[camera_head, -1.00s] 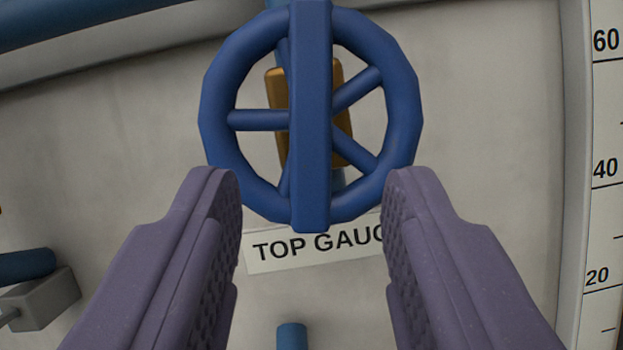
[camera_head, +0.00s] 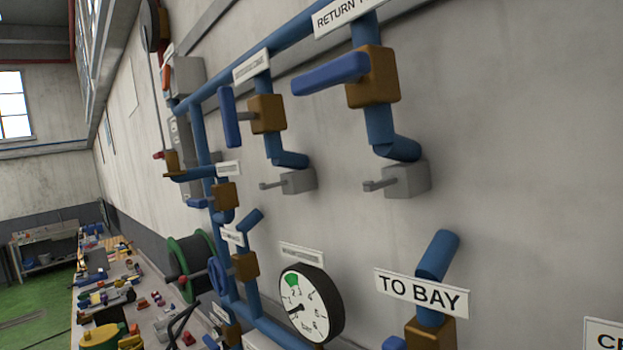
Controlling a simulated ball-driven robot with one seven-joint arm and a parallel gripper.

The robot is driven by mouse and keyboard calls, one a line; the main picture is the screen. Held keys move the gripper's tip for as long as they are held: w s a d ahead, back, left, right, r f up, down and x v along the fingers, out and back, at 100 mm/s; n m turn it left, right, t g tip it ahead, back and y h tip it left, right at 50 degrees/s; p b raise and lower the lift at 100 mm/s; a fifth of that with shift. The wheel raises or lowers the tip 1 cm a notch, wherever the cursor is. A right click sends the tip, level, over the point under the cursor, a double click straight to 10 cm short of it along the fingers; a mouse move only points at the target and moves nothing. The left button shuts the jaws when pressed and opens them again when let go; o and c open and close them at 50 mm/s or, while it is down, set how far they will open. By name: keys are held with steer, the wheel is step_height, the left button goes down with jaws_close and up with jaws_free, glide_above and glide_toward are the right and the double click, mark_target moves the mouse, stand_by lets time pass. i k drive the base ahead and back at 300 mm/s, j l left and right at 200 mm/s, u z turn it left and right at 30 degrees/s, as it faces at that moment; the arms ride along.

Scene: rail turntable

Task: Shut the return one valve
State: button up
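A brass valve body (camera_head: 374,78) sits on a blue pipe below a white label (camera_head: 345,12) that begins "RETURN"; the rest is cut off at the top edge. Its blue lever (camera_head: 332,75) points left, across the pipe. To its left is a second brass valve (camera_head: 266,114) whose blue lever (camera_head: 230,117) stands upright, along its pipe. The label above it (camera_head: 251,65) is too slanted to read for certain, so I cannot tell which valve is return one. My gripper is not in this view.
A dial gauge (camera_head: 311,304) and a "TO BAY" label (camera_head: 421,292) are lower on the wall. Grey blocks with small spouts (camera_head: 404,181) stick out below the valves. A cluttered bench (camera_head: 150,300) runs along the wall at lower left. Green floor (camera_head: 45,300) shows far left.

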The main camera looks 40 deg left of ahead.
mark_target(231, 119)
steer(key=u, duration=1.25)
